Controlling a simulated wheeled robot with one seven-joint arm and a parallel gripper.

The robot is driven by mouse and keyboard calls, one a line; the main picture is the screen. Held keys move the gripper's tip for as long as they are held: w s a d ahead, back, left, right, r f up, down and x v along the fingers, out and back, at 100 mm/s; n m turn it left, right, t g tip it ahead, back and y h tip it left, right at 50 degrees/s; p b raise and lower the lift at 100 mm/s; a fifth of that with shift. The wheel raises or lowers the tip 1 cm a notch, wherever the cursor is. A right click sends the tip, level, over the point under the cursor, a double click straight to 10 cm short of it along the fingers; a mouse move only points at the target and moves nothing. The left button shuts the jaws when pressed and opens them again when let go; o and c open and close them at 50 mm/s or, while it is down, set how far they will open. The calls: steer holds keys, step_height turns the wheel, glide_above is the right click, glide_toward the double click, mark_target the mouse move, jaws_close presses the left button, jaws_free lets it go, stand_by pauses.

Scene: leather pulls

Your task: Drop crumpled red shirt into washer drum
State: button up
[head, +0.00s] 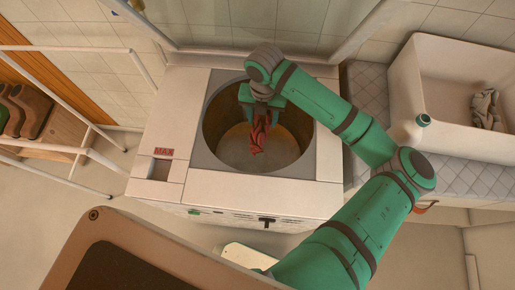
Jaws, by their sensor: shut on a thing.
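The crumpled red shirt (258,135) hangs from my gripper (262,107), which is shut on its upper part. In the head view the shirt shows against the round opening of the washer drum (225,135). The washer (172,110) is a pale top-loading box with a dark grey panel around the opening. My gripper is over the back part of the opening. I cannot tell how far the shirt reaches down into the drum. The shirt's top is partly hidden by the gripper fingers.
A white rack frame (95,140) and boots (30,105) are at the left. A tiled wall is behind the washer.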

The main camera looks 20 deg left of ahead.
steer(key=shift+w+d+f, duration=0.15)
steer(key=shift+f, duration=0.35)
steer(key=o, duration=1.2)
steer(key=shift+r, duration=3.8)
